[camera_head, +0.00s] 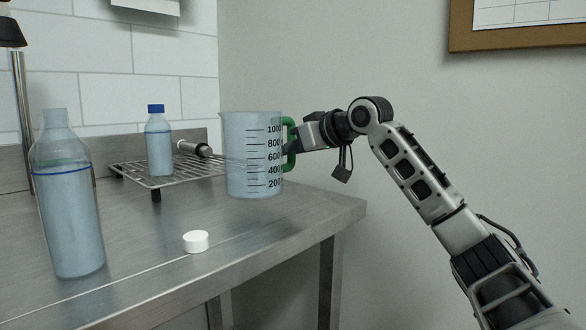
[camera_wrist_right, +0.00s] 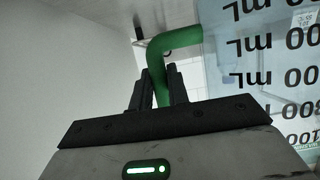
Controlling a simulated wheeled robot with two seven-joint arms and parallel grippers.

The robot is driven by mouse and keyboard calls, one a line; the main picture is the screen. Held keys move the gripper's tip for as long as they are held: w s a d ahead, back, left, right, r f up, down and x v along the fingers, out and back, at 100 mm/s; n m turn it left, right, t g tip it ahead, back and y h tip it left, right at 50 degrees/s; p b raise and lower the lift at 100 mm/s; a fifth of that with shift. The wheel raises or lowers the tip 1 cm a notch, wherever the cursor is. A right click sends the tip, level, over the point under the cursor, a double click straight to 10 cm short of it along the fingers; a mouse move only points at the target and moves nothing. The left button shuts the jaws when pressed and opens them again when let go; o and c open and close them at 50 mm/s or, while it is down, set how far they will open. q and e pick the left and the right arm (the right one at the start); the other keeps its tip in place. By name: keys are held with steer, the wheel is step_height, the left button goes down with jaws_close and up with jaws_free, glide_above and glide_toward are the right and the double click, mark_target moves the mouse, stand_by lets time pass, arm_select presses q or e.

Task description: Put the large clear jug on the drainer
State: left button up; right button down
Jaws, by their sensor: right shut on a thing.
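The large clear jug (camera_head: 240,150) has a green handle and black volume marks. It is upright, to the right of the wire drainer (camera_head: 190,178), and overlaps the drainer's right end in the head view. I cannot tell if its base touches the worktop. My right gripper (camera_head: 293,143) is shut on the green handle from the right. In the right wrist view the two fingers (camera_wrist_right: 158,90) clasp the handle (camera_wrist_right: 180,42), and the jug's marked wall (camera_wrist_right: 262,75) fills the right side. My left gripper is not in view.
A small blue-capped bottle (camera_head: 159,145) stands on the drainer, with a dark-ended metal object (camera_head: 194,148) behind its right part. A large open bottle (camera_head: 70,215) stands at the front left. A white cap (camera_head: 196,241) lies on the steel worktop (camera_head: 140,255).

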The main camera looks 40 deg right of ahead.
mark_target(294, 163)
step_height(294, 163, down, 4)
steer(key=shift+w+d+r+b, duration=0.1)
steer(key=shift+r+b, duration=0.1)
steer(key=shift+b, duration=0.6)
steer(key=shift+r, duration=0.1)
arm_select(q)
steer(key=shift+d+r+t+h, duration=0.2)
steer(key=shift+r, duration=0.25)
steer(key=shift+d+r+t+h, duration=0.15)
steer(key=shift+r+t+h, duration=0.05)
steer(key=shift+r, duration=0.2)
arm_select(e)
steer(key=c, duration=1.3)
jaws_free()
steer(key=shift+c, duration=0.2)
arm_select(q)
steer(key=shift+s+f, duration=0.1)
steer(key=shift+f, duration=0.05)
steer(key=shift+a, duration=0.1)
